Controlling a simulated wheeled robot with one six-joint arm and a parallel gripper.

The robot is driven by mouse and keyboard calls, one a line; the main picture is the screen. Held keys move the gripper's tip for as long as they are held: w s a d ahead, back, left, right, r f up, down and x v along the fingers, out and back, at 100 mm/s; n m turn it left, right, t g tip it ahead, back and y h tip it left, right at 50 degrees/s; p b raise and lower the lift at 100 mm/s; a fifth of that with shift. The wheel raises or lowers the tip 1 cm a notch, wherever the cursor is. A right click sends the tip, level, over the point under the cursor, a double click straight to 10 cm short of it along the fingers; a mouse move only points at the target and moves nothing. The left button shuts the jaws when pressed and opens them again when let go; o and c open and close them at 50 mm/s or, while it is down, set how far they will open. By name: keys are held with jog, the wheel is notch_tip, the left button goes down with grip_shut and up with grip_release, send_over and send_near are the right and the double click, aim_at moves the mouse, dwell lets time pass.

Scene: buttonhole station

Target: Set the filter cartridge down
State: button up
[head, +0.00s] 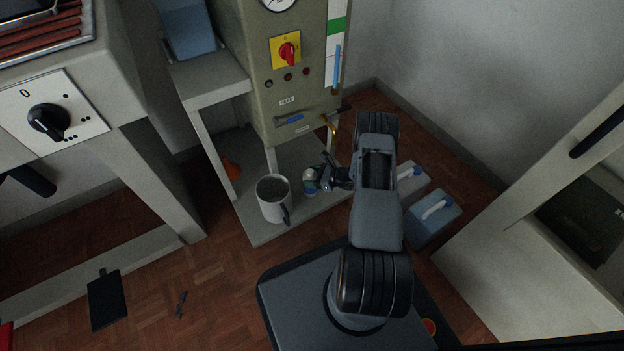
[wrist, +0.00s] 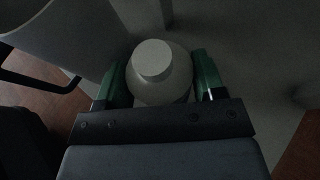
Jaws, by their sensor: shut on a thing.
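The filter cartridge (head: 310,181) appears to be the small pale round-topped piece at the end of my arm in the head view. In the wrist view the cartridge (wrist: 158,80) has a round pale body with a narrower cap on top. My gripper (head: 322,178) is shut on it, and the green fingers of my gripper (wrist: 160,82) lie on either side of the body. It is just right of a large white mug (head: 272,203), above or on the low grey shelf (head: 256,232). The cartridge's underside is hidden, so I cannot tell whether it touches the shelf.
The mug also fills the upper left of the wrist view (wrist: 65,35), with its handle towards me. Shelf legs and the grey-green control cabinet (head: 290,105) stand behind. An orange cone-like thing (head: 231,167) is at the shelf's left.

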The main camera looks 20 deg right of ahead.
jog(key=shift+f, duration=0.1)
jog(key=o, duration=1)
jog(key=shift+o, duration=0.2)
